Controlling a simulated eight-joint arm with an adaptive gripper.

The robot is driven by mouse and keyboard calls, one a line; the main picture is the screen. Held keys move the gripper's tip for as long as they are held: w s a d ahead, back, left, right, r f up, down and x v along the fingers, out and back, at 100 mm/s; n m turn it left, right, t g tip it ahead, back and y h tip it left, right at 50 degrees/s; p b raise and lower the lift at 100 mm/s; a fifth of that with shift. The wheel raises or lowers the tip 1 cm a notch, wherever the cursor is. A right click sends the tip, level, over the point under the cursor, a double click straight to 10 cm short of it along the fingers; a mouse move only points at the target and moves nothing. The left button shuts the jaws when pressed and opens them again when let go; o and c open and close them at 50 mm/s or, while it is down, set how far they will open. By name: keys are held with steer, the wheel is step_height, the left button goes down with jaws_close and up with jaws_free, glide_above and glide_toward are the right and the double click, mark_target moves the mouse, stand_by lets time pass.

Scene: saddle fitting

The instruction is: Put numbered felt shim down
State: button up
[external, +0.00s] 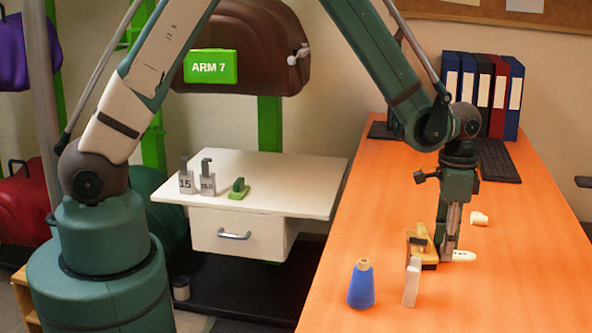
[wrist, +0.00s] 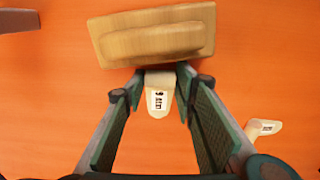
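A cream felt shim (wrist: 160,92) with a label that seems to read 9 mm lies between my fingertips in the wrist view. My gripper (wrist: 161,72) is closed in on it, with a fingertip against each side of its wide end. In the external view my gripper (external: 446,258) points down at the orange table, and the shim (external: 464,256) sticks out to its right, at about table height. Whether it touches the table is hard to tell. A second labelled cream shim (wrist: 263,130) lies apart to the right; it also shows farther back on the table (external: 478,218).
A wooden block with a raised grip (wrist: 155,35) sits right beside the fingertips. A blue cone (external: 361,284) and an upright pale block (external: 411,283) stand near the front. Binders (external: 483,92) and a keyboard (external: 497,160) are at the back. The table's right side is clear.

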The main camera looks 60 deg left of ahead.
steer(key=o, duration=0.3)
steer(key=shift+r, duration=0.25)
step_height(320, 180, up, 12)
steer(key=p, duration=0.2)
steer(key=shift+p, duration=0.35)
stand_by(0.4)
steer(key=shift+a, duration=0.1)
